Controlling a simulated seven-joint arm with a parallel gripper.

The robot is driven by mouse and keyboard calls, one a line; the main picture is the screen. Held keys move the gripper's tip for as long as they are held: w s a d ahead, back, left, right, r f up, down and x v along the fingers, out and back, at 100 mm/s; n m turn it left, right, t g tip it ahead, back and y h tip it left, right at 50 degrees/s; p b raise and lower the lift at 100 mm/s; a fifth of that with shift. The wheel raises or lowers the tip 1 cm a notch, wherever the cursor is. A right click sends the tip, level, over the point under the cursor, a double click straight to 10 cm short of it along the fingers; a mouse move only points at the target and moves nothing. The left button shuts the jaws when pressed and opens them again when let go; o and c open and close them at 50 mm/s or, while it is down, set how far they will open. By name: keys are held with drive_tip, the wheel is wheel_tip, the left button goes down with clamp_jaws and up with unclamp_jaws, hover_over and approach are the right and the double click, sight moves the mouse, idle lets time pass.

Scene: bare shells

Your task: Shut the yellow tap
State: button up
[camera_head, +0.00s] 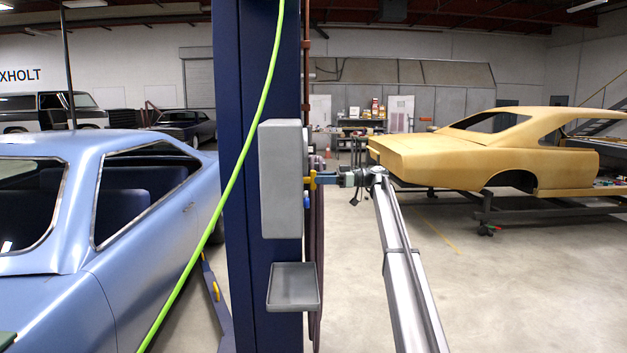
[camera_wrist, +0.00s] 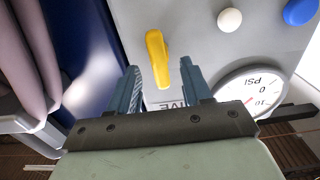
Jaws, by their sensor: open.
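The yellow tap (camera_wrist: 157,55) is a lever on the face of a grey panel (camera_wrist: 200,25). In the wrist view it points down the picture, its lower end showing between my two fingers. My gripper (camera_wrist: 159,68) is open, with one blue finger on each side of the lever and a gap to each. In the head view the yellow tap (camera_head: 309,180) sticks out from the right side of the grey box (camera_head: 281,180). My gripper (camera_head: 319,178) reaches it from the right. I cannot tell how deep the lever sits between the fingers.
The panel also carries a white knob (camera_wrist: 229,20), a blue knob (camera_wrist: 299,11) and a PSI gauge (camera_wrist: 256,92) close to my right finger. A grey tray (camera_head: 293,288) juts out below the box. A green hose (camera_head: 232,190) hangs in front of the blue post (camera_head: 240,60).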

sight(313, 178)
drive_tip(key=shift+a, duration=1.6)
clamp_jaws()
